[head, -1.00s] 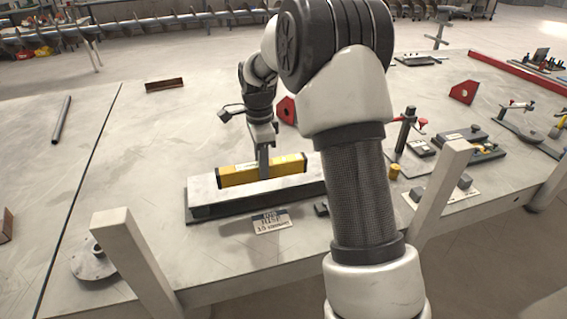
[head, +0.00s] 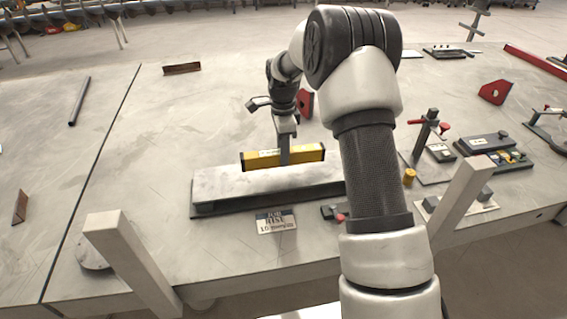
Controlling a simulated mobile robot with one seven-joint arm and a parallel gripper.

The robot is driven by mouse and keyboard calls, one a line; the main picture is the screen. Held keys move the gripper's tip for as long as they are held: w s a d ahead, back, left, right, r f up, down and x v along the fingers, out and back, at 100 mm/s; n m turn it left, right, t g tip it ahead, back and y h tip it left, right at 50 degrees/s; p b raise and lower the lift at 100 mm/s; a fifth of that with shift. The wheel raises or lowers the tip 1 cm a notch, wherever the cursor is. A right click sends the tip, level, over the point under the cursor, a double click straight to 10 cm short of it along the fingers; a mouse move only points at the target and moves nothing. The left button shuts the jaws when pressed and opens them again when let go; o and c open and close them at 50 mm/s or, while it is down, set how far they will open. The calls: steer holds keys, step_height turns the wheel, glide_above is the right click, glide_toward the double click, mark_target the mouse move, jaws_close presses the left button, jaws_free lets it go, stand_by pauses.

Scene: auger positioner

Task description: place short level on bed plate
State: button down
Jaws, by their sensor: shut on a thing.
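The short level (head: 308,154) is a yellow bar with dark ends in the head view. It lies lengthwise along the far side of the bed plate (head: 235,190), a long pale grey slab with a dark front side. My gripper (head: 284,158) comes down from above and is shut on the level near its middle. The level looks level and at or very near the plate's top; whether it touches cannot be told. My arm covers the right end of the plate.
A printed card (head: 276,221) stands at the plate's front. A red angle block (head: 305,103) is behind my gripper. A clamp stand (head: 425,132) and small gauges are right. A pipe (head: 80,101) and rusty angle (head: 181,68) lie left. The table left of the plate is mostly clear.

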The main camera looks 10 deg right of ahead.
steer(key=shift+f, duration=1.85)
steer(key=shift+f, duration=0.2)
steer(key=c, duration=1.4)
jaws_free()
steer(key=shift+r, duration=0.1)
